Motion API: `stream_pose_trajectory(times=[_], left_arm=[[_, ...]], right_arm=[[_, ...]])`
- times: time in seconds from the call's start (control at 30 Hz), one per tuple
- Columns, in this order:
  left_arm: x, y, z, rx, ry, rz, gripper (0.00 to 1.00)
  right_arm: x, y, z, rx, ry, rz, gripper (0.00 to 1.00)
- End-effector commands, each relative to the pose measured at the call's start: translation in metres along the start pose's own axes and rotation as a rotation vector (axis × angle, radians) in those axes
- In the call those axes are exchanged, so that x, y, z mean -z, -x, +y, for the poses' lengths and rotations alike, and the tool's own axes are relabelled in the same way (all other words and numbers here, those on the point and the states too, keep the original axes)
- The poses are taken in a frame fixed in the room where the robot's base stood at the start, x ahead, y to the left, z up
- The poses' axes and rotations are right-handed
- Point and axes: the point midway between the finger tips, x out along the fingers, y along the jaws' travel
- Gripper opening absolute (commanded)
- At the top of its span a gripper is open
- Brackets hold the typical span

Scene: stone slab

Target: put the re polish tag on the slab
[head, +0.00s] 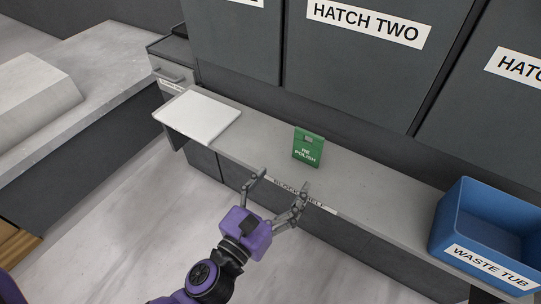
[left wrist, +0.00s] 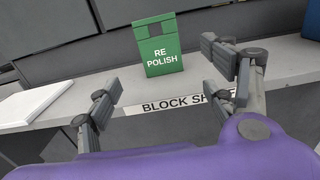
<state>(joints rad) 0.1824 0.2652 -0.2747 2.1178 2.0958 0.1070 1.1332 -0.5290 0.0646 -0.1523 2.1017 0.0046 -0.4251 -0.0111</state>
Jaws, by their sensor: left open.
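The green re polish tag (head: 308,147) stands upright on the grey block shelf (head: 365,185), with white lettering facing me. It also shows in the left wrist view (left wrist: 160,58), beyond and between my fingers. My left gripper (head: 282,184) is open and empty, in front of the shelf's edge and short of the tag, not touching it. Its fingers also frame the tag in the left wrist view (left wrist: 170,75). A pale stone slab (head: 32,92) lies on the counter at the far left in the head view, partly cut off. My right gripper is not in view.
A white flat board (head: 203,116) lies on the shelf's left end. A blue waste tub (head: 478,222) stands at its right end. Dark hatch panels (head: 350,60) rise behind the shelf. The shelf around the tag is clear. Open floor (head: 120,220) lies between the counter and the shelf.

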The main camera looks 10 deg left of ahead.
Motion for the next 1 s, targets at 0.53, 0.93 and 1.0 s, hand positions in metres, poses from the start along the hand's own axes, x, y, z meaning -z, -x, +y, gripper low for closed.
stream_pose_trajectory(times=[0.53, 0.93, 1.0], left_arm=[[0.045, 0.056, -0.006, 0.045, -0.606, 0.086, 0.76], [0.192, 0.244, -0.019, 0.716, -2.053, 0.378, 0.76], [0.212, 0.283, -0.015, 0.908, -2.233, 0.402, 0.76]], right_arm=[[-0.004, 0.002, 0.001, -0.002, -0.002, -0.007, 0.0], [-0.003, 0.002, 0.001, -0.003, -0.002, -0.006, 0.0], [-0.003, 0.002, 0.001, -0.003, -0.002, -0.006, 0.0]])
